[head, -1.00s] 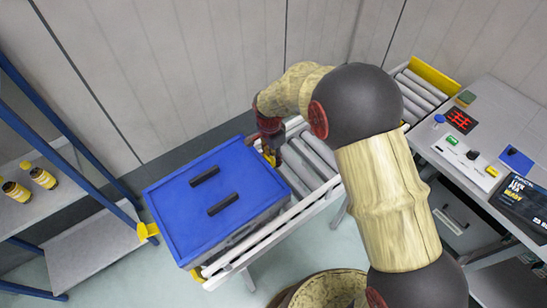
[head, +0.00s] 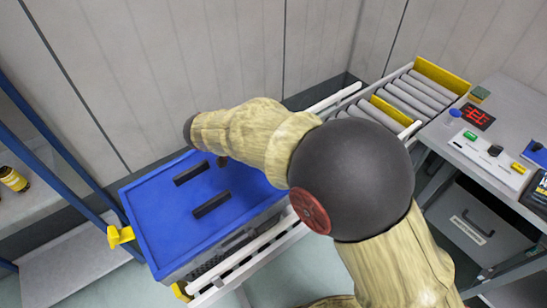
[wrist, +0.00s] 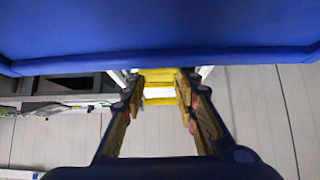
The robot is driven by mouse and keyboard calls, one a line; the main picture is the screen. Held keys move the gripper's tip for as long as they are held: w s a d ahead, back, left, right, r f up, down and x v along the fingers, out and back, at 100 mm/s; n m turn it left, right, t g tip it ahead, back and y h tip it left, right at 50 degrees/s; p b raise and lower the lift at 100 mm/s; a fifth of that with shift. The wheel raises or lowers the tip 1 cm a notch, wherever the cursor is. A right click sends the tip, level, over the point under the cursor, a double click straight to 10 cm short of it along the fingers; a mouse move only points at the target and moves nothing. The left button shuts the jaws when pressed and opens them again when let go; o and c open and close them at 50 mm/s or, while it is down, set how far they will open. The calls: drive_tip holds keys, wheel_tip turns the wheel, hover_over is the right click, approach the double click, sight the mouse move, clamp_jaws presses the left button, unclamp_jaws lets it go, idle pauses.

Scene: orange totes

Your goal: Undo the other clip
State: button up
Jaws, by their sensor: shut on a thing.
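A tote with a blue lid (head: 160,217) stands on the roller conveyor; two dark bars lie across the lid. In the wrist view the lid (wrist: 160,30) fills the top, with its rim above my gripper (wrist: 158,92). The gripper's two fingers stand on either side of a yellow clip (wrist: 158,76) under the rim and are shut on it. In the head view my arm reaches over the lid's far side and hides this clip and most of the gripper. A yellow piece (head: 119,237) shows by the lid's left edge; I cannot tell whether it is a clip.
The conveyor's rollers (head: 410,97) run to the right, with a yellow bar (head: 391,110) across them and a yellow end stop. A work table (head: 492,120) with buttons stands at right. A blue-framed shelf (head: 45,140) with a yellow-labelled bottle is at left. A wall stands behind.

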drive_tip(key=shift+s+a+r+t+h+b, duration=0.1)
drive_tip(key=shift+r+t+h+b, duration=0.15)
drive_tip(key=shift+t+h+b, duration=0.95)
drive_tip(key=shift+r+g+b, duration=0.1)
drive_tip(key=shift+g+b, duration=0.25)
drive_tip(key=shift+g, duration=0.15)
drive_tip(key=o, duration=1.2)
drive_tip(key=shift+c, duration=0.2)
drive_tip(key=shift+a, duration=0.1)
drive_tip(key=v, duration=1.2)
drive_tip(key=shift+r, duration=0.15)
drive_tip(key=shift+d, duration=0.25)
